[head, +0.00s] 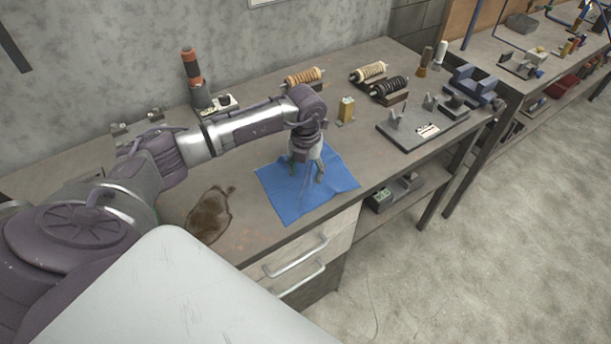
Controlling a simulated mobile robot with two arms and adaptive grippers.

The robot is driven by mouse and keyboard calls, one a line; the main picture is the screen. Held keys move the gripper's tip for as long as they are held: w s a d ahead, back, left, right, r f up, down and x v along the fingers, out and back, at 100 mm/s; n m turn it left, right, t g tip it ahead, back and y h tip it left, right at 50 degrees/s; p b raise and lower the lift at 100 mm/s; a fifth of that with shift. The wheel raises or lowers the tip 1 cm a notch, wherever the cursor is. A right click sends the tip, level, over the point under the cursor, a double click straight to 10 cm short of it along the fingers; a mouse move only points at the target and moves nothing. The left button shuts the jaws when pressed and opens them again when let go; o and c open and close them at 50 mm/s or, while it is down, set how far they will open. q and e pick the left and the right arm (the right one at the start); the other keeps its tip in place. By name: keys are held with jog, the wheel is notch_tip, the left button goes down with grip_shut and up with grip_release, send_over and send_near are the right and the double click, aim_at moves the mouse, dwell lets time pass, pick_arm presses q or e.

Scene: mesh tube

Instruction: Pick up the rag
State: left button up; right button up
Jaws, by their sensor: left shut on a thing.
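The rag is a blue square cloth (282,193) spread on the workbench near its front edge, above the drawers. My left arm reaches across the bench from the left. My left gripper (305,178) points down over the middle of the rag and is shut on it, with small creases around the fingertips. The rag still lies mostly flat on the bench top. The exact pinch point is too small to see. My right gripper is out of view.
A dark brown stain (210,214) lies left of the rag. Drawers with handles (296,257) are below the front edge.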

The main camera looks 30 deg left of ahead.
pick_arm(q)
jog(key=shift+s+f, duration=0.4)
grip_shut()
dwell(0.4)
jog(key=shift+r, duration=0.1)
notch_tip(320, 180, up, 12)
jog(key=p, duration=0.8)
jog(key=shift+w, duration=0.35)
jog(key=shift+a, duration=0.1)
jog(key=shift+r, duration=0.1)
notch_tip(320, 180, up, 9)
jog(key=p, duration=0.5)
jog(key=shift+p, duration=0.3)
